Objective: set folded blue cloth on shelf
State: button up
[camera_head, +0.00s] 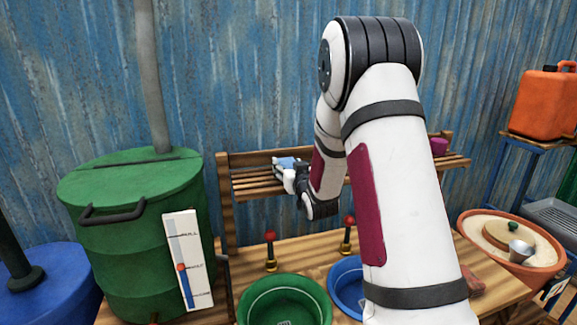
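The folded blue cloth (286,163) shows as a small light-blue patch at the wooden slatted shelf (250,184), against the back wall. My gripper (284,174) is at the shelf, right by the cloth. It is small and partly hidden by my own wrist, so I cannot tell whether its fingers are shut on the cloth or apart. I also cannot tell whether the cloth rests on the slats or is held just above them. My arm hides the middle of the shelf.
A green barrel (140,215) with a level gauge (188,260) stands left of the shelf. A green basin (285,303) and a blue basin (346,287) sit below, near two red-knobbed levers. A terracotta bowl (470,222) and an orange jerrycan (543,104) are at right.

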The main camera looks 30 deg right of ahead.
jog(key=shift+o, duration=1.3)
jog(key=shift+r, duration=0.15)
jog(key=shift+s, duration=0.3)
jog(key=s+a+r+n+g+y, duration=0.1)
jog(key=s+a+g, duration=0.3)
jog(key=s+a, duration=0.4)
jog(key=s+a+r+n+g+y, duration=0.1)
jog(key=s+a, duration=0.7)
jog(key=s, duration=1)
jog(key=s+a+r+n+g+y, duration=0.1)
jog(key=s+a+r+g, duration=0.3)
jog(key=s, duration=0.9)
jog(key=a+g+y, duration=0.1)
jog(key=a+g, duration=0.1)
jog(key=a, duration=0.2)
jog(key=shift+s+a+r+g+y, duration=0.15)
jog(key=shift+g+y, duration=0.15)
